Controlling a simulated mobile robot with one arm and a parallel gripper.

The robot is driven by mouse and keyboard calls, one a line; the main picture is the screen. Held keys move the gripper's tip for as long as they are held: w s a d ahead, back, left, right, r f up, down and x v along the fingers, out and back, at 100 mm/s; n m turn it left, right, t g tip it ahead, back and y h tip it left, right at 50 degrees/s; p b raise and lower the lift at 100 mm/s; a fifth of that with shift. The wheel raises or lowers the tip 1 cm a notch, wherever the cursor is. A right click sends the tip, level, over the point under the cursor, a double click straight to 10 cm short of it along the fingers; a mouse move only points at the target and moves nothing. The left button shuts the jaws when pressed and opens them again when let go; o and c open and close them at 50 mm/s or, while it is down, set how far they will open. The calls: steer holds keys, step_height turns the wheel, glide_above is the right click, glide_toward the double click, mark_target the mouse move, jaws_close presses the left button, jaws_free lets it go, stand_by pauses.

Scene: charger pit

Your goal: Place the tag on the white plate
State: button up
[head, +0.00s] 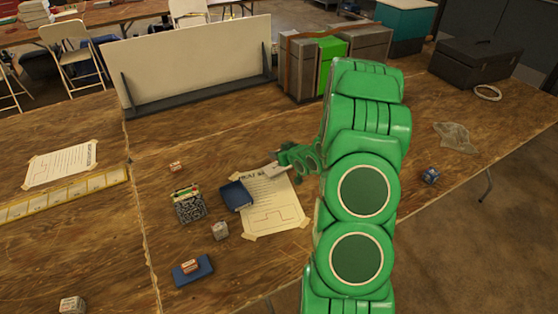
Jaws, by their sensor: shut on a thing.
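My green gripper (284,163) is low over the table, near the top edge of a taped paper sheet. It is shut on a small pale grey-white thing (271,171) at its left end. This may be the tag, but it is too small to tell. I cannot make out a clear white plate. The large upright white board (195,62) at the back is the only big white flat thing. My arm hides part of the table to the right of the sheet.
A blue pad (204,273) bears a small block (190,266). Grey and green boxes (331,61) stand behind.

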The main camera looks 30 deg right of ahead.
steer(key=shift+f, duration=1.85)
steer(key=shift+f, duration=0.15)
steer(key=o, duration=1)
